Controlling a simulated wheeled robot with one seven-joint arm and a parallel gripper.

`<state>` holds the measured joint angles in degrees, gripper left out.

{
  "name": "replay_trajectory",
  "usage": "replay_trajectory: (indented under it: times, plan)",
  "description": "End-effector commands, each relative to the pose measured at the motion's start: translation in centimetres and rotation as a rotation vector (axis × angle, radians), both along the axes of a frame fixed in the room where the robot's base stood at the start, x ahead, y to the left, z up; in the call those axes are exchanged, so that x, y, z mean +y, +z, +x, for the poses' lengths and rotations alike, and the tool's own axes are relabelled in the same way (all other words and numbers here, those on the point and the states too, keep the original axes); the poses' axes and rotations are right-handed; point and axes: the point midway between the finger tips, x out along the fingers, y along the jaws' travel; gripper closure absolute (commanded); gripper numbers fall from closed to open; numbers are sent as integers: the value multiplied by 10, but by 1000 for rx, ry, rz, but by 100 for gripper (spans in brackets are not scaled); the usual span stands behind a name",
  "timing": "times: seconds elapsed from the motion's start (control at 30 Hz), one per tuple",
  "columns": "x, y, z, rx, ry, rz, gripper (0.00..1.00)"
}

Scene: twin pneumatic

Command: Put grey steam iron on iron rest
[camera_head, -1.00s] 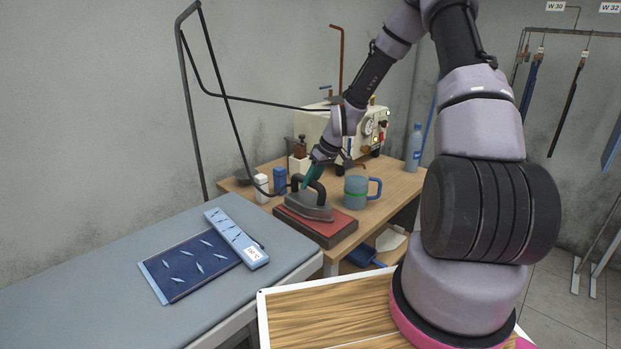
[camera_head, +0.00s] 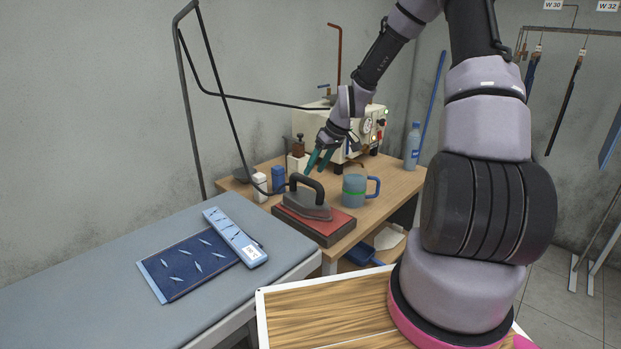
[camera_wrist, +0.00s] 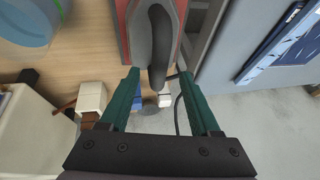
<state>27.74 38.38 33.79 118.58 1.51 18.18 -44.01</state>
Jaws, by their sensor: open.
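The grey steam iron (camera_head: 309,203) with a black handle sits on the iron rest (camera_head: 325,232), a dark block with a red top, on the wooden table. Its black handle (camera_wrist: 160,45) also shows in the wrist view, with the red edge of the rest (camera_wrist: 122,20) beside it. My gripper (camera_head: 315,168) is open, with its green fingers above and behind the iron, apart from the handle. In the wrist view the two fingers (camera_wrist: 163,100) are spread with nothing held between them, and the handle's end lies just beyond their tips.
A blue-handled mug (camera_head: 356,191) stands right of the iron. White and blue bottles (camera_head: 279,180) stand left. A cream machine (camera_head: 340,135) is behind. A water bottle (camera_head: 413,147) stands at the right. A padded board (camera_head: 90,285) with folded denim (camera_head: 190,268) lies in front left.

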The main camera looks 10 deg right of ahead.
Motion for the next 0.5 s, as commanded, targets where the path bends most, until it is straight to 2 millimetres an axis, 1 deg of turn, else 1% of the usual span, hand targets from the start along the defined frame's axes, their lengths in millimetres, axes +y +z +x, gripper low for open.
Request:
replay_trajectory:
  times: [0.03, 0.2, 0.5]
  plan:
    - [-5, 11, -2, -3, -4, -2, 37]
    - [-17, 39, -9, -2, -3, -1, 37]
    - [-24, 67, -19, 4, -14, -20, 37]
